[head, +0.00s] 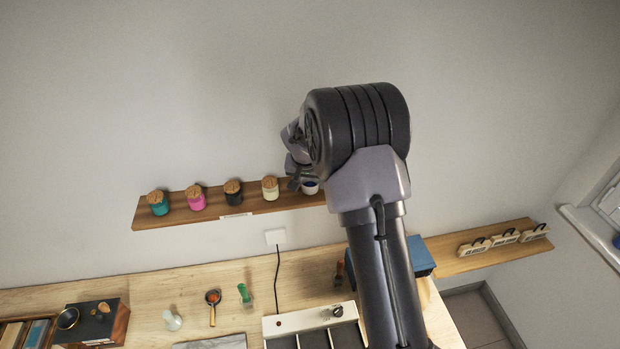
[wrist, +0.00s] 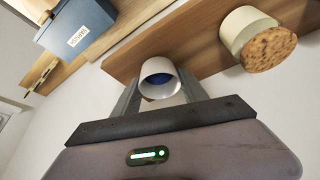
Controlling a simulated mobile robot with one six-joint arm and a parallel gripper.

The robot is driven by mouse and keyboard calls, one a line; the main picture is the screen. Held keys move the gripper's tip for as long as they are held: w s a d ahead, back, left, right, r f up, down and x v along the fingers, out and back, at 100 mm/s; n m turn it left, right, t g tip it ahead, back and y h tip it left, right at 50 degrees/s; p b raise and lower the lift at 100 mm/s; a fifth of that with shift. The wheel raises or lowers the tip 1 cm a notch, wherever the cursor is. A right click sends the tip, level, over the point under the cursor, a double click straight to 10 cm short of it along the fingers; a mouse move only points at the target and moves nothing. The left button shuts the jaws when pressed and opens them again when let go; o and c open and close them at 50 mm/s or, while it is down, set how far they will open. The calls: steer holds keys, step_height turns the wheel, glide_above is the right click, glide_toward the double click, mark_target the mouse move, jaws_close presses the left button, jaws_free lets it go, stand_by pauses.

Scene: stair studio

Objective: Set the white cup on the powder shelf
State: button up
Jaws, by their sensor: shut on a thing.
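The white cup (wrist: 159,88) has blue inside and sits between the fingers of my gripper (wrist: 160,94), which is shut on it. In the head view a small part of the cup (head: 310,188) shows at the right end of the powder shelf (head: 220,213), partly hidden by my arm. The wooden shelf carries several cork-lidded jars in a row and also shows in the wrist view (wrist: 203,58). The cup is at the shelf; I cannot tell whether its base touches the wood.
The cream jar (head: 270,188) is the nearest one to the cup; its cork lid (wrist: 269,49) faces the wrist camera. A blue box (wrist: 76,31) stands on the lower wood beyond. A workbench (head: 180,285) with tools lies below. The wall above the shelf is clear.

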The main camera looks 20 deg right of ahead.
steer(key=shift+f, duration=0.15)
steer(key=o, duration=1.4)
